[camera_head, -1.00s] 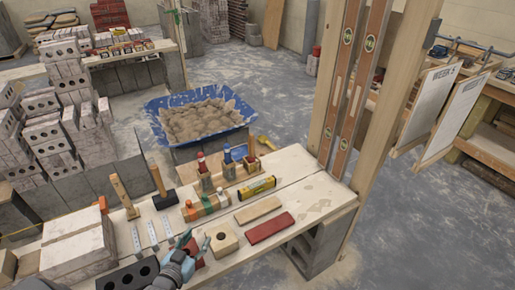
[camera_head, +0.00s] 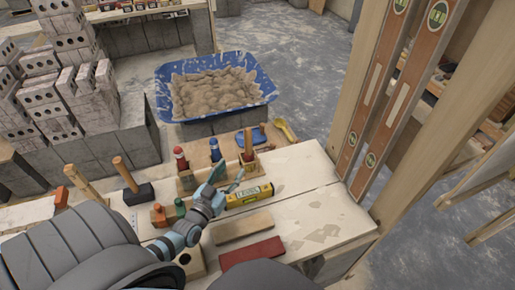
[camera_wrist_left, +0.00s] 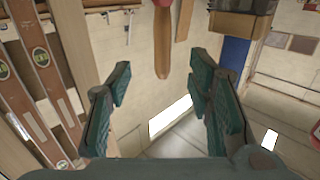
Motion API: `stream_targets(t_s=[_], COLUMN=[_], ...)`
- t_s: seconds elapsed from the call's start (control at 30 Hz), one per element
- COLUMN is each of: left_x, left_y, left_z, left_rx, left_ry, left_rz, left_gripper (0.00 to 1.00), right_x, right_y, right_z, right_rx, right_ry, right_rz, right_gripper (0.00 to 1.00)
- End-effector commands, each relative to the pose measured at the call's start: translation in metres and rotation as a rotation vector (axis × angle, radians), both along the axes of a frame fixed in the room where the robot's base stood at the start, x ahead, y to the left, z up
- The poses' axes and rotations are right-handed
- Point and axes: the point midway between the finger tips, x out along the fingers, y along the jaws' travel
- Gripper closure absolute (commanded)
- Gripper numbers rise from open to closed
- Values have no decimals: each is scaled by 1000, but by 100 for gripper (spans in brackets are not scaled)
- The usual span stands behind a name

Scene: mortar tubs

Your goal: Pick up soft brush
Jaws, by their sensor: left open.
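A brown-handled tool (camera_head: 248,143) stands upright in a wooden holder (camera_head: 190,184) at the back of the bench. It may be the soft brush; its lower end is hidden, so I cannot tell. Its handle also shows in the left wrist view (camera_wrist_left: 162,48), in line with the gap between the fingers. My left gripper (camera_head: 230,179) is open and empty in front of the holder, apart from the handle. Its spread fingers also show in the left wrist view (camera_wrist_left: 160,75). My right gripper is not in view.
A red-topped item (camera_head: 181,158) and a blue-topped item (camera_head: 215,150) stand left of the handle. A yellow level (camera_head: 249,196), a tan block (camera_head: 242,227) and a red block (camera_head: 251,252) lie in front. Tall levels (camera_head: 380,90) lean at right. The bench's right end is clear.

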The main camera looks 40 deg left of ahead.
Motion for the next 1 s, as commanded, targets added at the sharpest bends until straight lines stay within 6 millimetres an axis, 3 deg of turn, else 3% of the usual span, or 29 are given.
stream_targets(t_s=[0.13,0.4,0.57,0.7,0.8,1.0], left_x=[16,82,103,130,142,143], left_y=[3,15,19,25,27,28], left_z=[-4,-6,-4,-5,-4,0], left_rx=[1,0,0,1,0,0], left_ry=[-5,-5,-4,-4,-1,0], left_rz=[0,-1,-2,-2,-2,-2], left_gripper=[53,53,53,53,53,53], right_x=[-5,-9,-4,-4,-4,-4], right_y=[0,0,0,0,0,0], right_z=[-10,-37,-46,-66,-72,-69], right_rx=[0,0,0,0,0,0], right_ry=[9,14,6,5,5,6], right_rz=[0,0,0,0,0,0], right_gripper=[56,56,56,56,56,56])
